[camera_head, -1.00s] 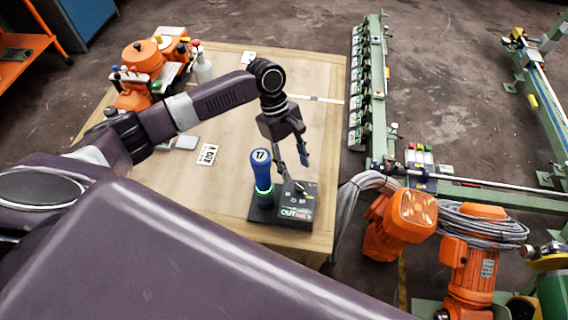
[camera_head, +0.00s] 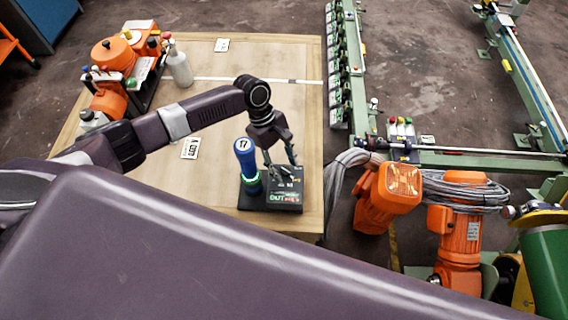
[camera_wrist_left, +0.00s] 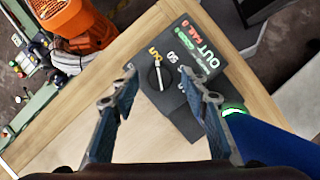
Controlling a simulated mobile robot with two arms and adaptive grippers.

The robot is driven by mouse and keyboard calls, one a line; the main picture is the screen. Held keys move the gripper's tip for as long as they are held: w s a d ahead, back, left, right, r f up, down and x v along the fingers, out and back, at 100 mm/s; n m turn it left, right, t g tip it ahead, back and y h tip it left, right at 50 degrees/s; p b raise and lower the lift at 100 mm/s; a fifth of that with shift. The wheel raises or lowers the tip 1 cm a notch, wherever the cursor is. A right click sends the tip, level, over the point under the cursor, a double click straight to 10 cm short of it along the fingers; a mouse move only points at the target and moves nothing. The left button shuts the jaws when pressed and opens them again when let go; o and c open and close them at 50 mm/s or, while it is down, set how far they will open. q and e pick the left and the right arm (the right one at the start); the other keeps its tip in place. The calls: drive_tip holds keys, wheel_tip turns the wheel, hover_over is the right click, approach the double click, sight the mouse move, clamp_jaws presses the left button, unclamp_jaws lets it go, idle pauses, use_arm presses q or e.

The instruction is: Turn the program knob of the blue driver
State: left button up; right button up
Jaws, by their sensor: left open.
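The blue driver (camera_head: 245,158), marked 17, stands upright in a dark base on the wooden table, with a green lit ring near its foot. Beside it is a black control box (camera_head: 285,200) with OUT lettering. In the left wrist view the program knob (camera_wrist_left: 159,78) shows on the box's dark face as a round dial with a pale pointer, among white and yellow marks. My left gripper (camera_head: 280,170) is over the box, pointing down, fingers apart. In the left wrist view its fingers (camera_wrist_left: 160,98) are spread on either side of the knob, with nothing between them. My right gripper is out of view.
The wooden table (camera_head: 150,180) has free room left of the driver. An orange device (camera_head: 113,55) and a pale bottle (camera_head: 178,65) stand at the back left. A green rail frame (camera_head: 366,100) and an orange machine (camera_head: 385,195) lie beyond the right edge.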

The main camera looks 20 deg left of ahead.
use_arm(q)
drive_tip(key=c, duration=0.8)
clamp_jaws()
